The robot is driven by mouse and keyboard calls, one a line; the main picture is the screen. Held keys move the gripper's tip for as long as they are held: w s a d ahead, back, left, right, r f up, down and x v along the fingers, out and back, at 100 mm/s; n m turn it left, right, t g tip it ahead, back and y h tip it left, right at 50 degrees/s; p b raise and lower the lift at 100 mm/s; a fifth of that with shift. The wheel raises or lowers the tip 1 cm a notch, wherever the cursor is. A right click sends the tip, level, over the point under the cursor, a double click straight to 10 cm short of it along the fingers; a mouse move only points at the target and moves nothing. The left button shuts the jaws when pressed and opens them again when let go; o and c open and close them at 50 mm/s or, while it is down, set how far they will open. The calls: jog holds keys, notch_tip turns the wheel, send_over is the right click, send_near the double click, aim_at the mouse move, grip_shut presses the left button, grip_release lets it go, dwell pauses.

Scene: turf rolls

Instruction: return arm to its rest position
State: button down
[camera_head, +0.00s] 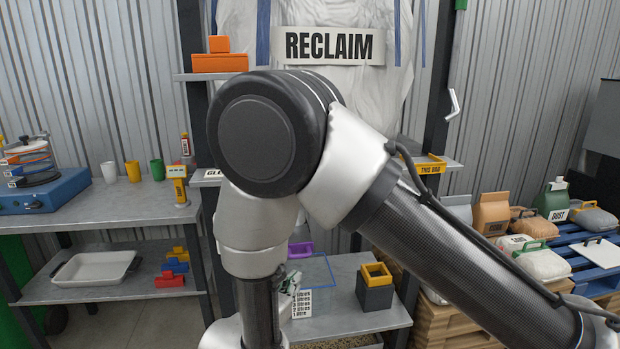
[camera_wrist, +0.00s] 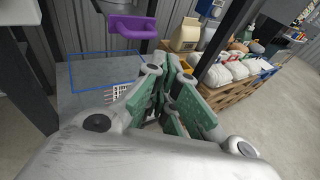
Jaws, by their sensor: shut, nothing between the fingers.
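My gripper (camera_wrist: 163,98) shows in the wrist view with its green-padded fingers drawn together and nothing between them. It hangs above a grey shelf, beside a blue rectangle outline (camera_wrist: 105,68) on that surface. In the head view my arm crosses the middle of the picture, bent at a large dark joint. There the gripper is mostly hidden low behind my arm, and only a small part shows by a white printed card (camera_head: 301,303).
A purple scoop-like object (camera_wrist: 130,26) is close ahead of the fingers. A yellow-topped dark box (camera_head: 375,288) stands on the lower shelf. Bags and pallets (camera_head: 540,262) are at the right. A left bench (camera_head: 100,203) holds cups and a blue device. A RECLAIM sign (camera_head: 330,46) hangs behind.

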jog(key=s+d+r+m+g+h, duration=0.1)
jog(key=d+r+m+g, duration=0.25)
jog(key=d, duration=0.35)
jog(key=s+d+r+m+g+h, duration=0.1)
jog(key=d+r+m+g+h, duration=0.15)
jog(key=d+m+g, duration=0.35)
jog(key=s+d+r+m+g, duration=0.1)
jog(key=d+r+m, duration=0.3)
jog(key=d, duration=0.5)
jog(key=s+d+r+m+y, duration=0.4)
jog(key=s+d+r+m, duration=0.3)
jog(key=d+m, duration=0.2)
jog(key=s+d+r+m+y, duration=0.5)
jog(key=s+d+r+m, duration=0.2)
jog(key=d, duration=0.3)
jog(key=shift+s+d+r+m+t, duration=0.25)
jog(key=shift+d+r+m+t, duration=0.25)
jog(key=shift+m, duration=0.35)
jog(key=shift+a+g, duration=0.1)
jog(key=shift+g, duration=0.15)
